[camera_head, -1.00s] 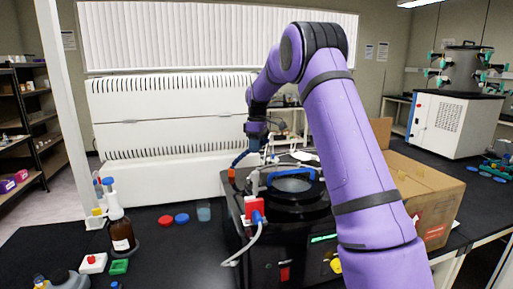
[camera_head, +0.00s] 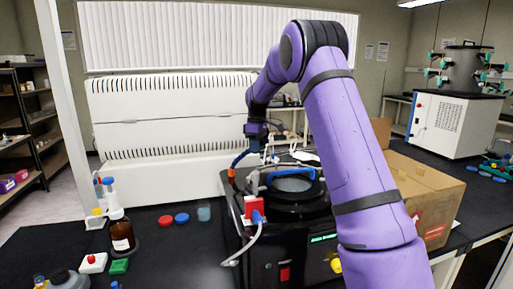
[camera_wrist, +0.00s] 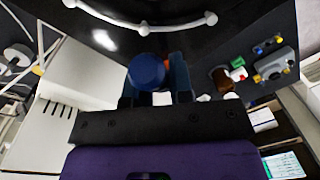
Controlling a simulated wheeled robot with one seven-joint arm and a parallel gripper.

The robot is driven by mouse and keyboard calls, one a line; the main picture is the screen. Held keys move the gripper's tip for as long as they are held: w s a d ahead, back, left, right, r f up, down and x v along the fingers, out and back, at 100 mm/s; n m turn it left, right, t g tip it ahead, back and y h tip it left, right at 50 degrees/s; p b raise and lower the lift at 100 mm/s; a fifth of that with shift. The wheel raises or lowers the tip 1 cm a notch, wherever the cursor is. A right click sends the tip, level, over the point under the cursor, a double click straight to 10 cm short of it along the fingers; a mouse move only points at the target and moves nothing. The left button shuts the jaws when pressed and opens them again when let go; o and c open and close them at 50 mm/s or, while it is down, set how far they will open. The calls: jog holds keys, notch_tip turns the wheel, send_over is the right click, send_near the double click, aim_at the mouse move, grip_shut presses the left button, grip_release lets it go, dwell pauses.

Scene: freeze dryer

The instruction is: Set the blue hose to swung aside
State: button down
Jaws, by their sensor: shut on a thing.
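The blue hose (camera_head: 241,158) shows as a short blue length below my gripper, with an orange piece at its lower left end, at the back left of the black machine (camera_head: 262,252). My gripper (camera_head: 256,140) is at its upper end. In the wrist view, a round blue part (camera_wrist: 147,70) of it sits at the fingers of my gripper (camera_wrist: 158,82), which are shut on it. The fingers and the hose are both dark blue there, so the exact contact is hard to see. The rest of the hose is hidden.
A blue curved bar (camera_head: 292,172) arches over the round opening on the machine. A red valve (camera_head: 252,208) with a pale tube stands at the machine's front left. A cardboard box (camera_head: 428,195) is to the right. A brown bottle (camera_head: 121,236) and coloured caps (camera_head: 181,218) are on the left bench.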

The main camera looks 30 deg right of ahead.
jog(key=s+a+m, duration=0.2)
jog(key=m, duration=0.1)
jog(key=shift+a+m, duration=0.3)
jog(key=shift+a, duration=0.1)
jog(key=a+m+t, duration=0.1)
jog(key=a+m, duration=0.8)
jog(key=m, duration=0.1)
jog(key=shift+w+m, duration=0.3)
jog(key=shift+m, duration=0.1)
jog(key=shift+a, duration=0.1)
jog(key=shift+r, duration=0.1)
jog(key=c, duration=1)
grip_release()
jog(key=r, duration=1)
jog(key=shift+s+d+r, duration=0.2)
jog(key=shift+d+r, duration=0.05)
jog(key=shift+r, duration=0.1)
